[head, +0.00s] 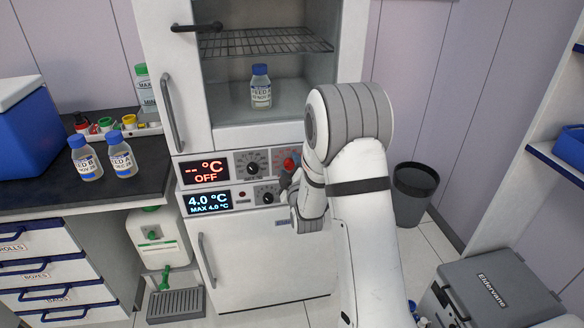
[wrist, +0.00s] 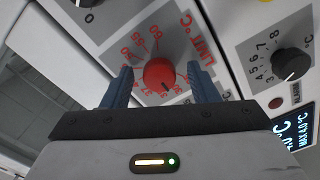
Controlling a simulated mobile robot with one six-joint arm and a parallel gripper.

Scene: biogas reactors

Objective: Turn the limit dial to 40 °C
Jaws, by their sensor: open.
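A dark mark on the knob's lower edge lies near the low end of the scale; the exact setting is unclear. My gripper (wrist: 160,78) is open, with one blue jaw on each side of the dial; contact cannot be told. In the head view the dial (head: 289,162) shows at the right of the upper panel, and my gripper is just below it, largely hidden by my wrist.
A black dial (wrist: 291,64) with its own scale is at right in the wrist view. The upper display (head: 205,171) reads "-- °C OFF"; the lower display (head: 209,202) reads "4.0 °C MAX 4.0 °C". A cabinet door handle (head: 170,112) juts out at left.

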